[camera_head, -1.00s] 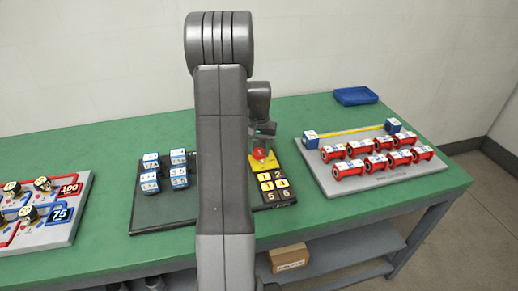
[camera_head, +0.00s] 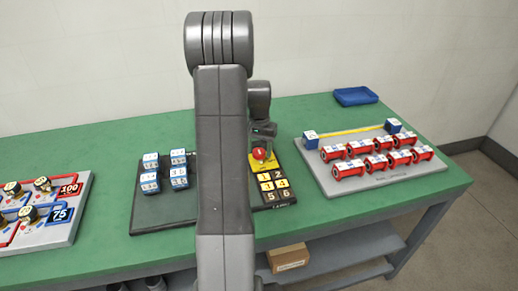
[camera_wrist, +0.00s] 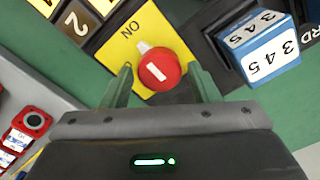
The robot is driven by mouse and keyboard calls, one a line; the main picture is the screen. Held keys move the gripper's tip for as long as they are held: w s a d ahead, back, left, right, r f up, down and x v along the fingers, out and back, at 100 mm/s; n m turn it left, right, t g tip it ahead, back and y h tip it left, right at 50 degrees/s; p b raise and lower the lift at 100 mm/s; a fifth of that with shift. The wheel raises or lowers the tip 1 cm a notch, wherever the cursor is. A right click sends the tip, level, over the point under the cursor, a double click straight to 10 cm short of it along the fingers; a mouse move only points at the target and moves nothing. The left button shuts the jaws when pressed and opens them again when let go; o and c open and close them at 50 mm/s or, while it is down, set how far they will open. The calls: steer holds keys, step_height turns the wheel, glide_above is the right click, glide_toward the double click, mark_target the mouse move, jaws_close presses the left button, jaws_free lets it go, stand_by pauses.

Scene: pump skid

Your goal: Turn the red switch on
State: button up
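The red switch (camera_wrist: 159,71) is a round red knob with a white bar on its face. A small white pointer sticks out at its upper-left edge in the wrist view. It sits on a yellow plate (camera_wrist: 124,46) printed "ON", the lettering lying up and left of the pointer. In the head view the red switch (camera_head: 259,154) shows just below my gripper (camera_head: 262,142). In the wrist view my gripper (camera_wrist: 161,84) is open, its two green fingers on either side of the knob with a gap to each. Whether the fingertips reach the knob's height, I cannot tell.
Yellow and black number tiles (camera_head: 273,187) lie in front of the switch. Blue-and-white number blocks (camera_head: 165,173) stand to the left on the dark board (camera_head: 160,215). A grey board (camera_head: 375,182) with red spools is at right; a blue tray (camera_head: 356,96) stands behind.

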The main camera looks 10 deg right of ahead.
mark_target(259, 151)
steer(key=shift+o, duration=0.4)
step_height(259, 151, up, 14)
stand_by(0.4)
steer(key=shift+f, duration=0.2)
step_height(259, 151, down, 14)
steer(key=shift+r, duration=0.1)
stand_by(0.4)
